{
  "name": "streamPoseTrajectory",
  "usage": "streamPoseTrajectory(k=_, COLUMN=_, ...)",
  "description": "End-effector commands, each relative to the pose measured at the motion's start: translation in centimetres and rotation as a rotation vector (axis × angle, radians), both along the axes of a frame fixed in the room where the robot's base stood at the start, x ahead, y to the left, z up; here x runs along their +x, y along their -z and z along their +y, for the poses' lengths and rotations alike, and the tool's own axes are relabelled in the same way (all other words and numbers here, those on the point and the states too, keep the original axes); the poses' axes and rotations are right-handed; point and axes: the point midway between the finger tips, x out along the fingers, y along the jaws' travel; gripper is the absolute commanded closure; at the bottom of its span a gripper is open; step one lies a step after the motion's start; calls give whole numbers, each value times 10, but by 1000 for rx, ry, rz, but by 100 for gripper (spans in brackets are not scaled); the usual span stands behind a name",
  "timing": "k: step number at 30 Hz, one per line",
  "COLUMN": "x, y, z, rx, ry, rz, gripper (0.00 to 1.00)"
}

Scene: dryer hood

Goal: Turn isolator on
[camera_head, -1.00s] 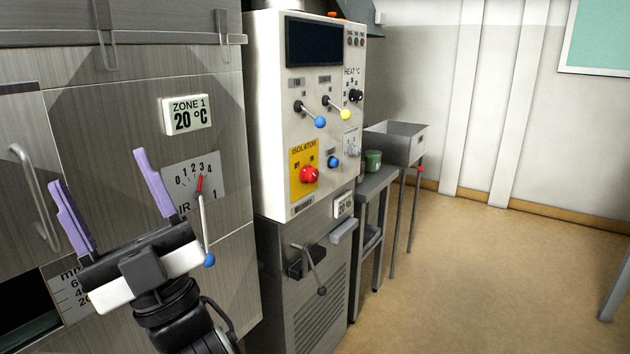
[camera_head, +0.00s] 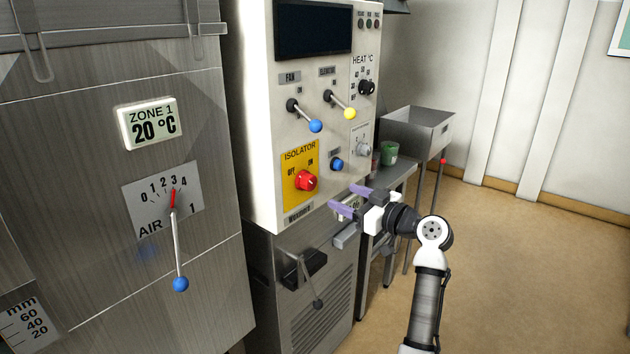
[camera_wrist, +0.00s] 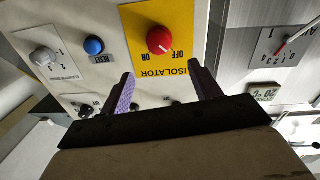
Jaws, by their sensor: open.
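The isolator switch is a red round knob (camera_head: 306,181) on a yellow plate (camera_head: 288,197), low on the white control panel. OFF is printed at its left and ON at its right. Its pointer is too small to read surely. The red knob (camera_wrist: 160,40) and yellow plate (camera_wrist: 178,73) appear upside down in the wrist view. My gripper (camera_head: 341,196) is open and empty, with purple fingers pointing left, at the panel's lower right. It is right of and a little below the knob, apart from it. In the wrist view, the knob lies beyond my fingertips (camera_wrist: 160,69), roughly centred between them.
A blue reset button (camera_head: 337,165) and a grey selector (camera_head: 362,148) sit right of the plate. Blue-tipped (camera_head: 316,126) and yellow-tipped (camera_head: 350,113) levers stick out above. A green cup (camera_head: 388,151) stands on the side table. Open floor lies at the right.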

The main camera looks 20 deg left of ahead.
Motion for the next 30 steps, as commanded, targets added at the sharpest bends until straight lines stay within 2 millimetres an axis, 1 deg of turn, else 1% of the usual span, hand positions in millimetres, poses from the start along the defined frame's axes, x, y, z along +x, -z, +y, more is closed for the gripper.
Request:
streamPoseTrajectory(k=1, x=4, y=-4, z=12, rx=-1, ry=-4, rz=2, gripper=37)
streamPoseTrajectory(k=3, x=10, y=-4, z=27, rx=0, ry=-3, rz=2, gripper=37)
streamPoseTrajectory(k=9, x=27, y=-4, z=65, rx=0, ry=-2, rz=3, gripper=37)
streamPoseTrajectory(k=15, x=38, y=-2, z=90, rx=0, ry=-1, rz=2, gripper=37)
streamPoseTrajectory(k=21, x=42, y=0, z=99, rx=0, ry=1, rz=1, gripper=37)
streamPoseTrajectory(k=28, x=42, y=0, z=99, rx=0, ry=2, rz=1, gripper=37)
streamPoseTrajectory(k=29, x=42, y=0, z=100, rx=0, ry=1, rz=1, gripper=40)
streamPoseTrajectory(k=30, x=42, y=0, z=99, rx=0, ry=2, rz=1, gripper=45)
